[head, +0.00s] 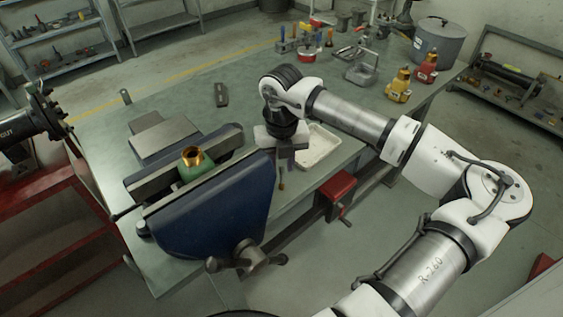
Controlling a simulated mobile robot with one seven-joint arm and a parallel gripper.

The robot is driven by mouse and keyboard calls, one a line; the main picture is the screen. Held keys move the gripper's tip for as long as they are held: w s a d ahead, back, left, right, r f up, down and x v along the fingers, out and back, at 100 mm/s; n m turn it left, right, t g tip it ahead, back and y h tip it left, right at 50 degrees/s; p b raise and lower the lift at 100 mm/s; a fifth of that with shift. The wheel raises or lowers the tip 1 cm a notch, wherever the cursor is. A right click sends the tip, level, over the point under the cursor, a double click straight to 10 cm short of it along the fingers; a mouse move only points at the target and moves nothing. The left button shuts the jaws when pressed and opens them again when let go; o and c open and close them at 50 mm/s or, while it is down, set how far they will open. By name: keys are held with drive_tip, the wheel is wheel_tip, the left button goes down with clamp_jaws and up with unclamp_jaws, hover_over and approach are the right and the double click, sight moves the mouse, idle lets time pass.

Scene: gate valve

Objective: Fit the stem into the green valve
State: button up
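The green valve (194,170) is clamped upright between the jaws of the blue vise (215,205), with its round brass opening (193,154) facing up. My gripper (283,163) points down to the right of the valve, over the bench beside the white tray. A thin dark stem (282,174) with a brass-coloured lower end hangs roughly upright just below the fingertips. The gripper appears shut on it, though the fingers are small and partly hidden by the gripper body. The stem is apart from the valve.
The white tray (318,150) looks empty where it shows. Yellow (400,83) and red (427,68) fittings and a grey pot (438,42) stand at the far right. The vise handle (247,257) juts out in front.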

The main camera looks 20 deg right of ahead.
clamp_jaws()
drive_tip(key=shift+r+p, duration=0.95)
drive_tip(key=shift+r, duration=1.6)
drive_tip(key=shift+f+b, duration=0.55)
drive_tip(key=shift+d, duration=0.15)
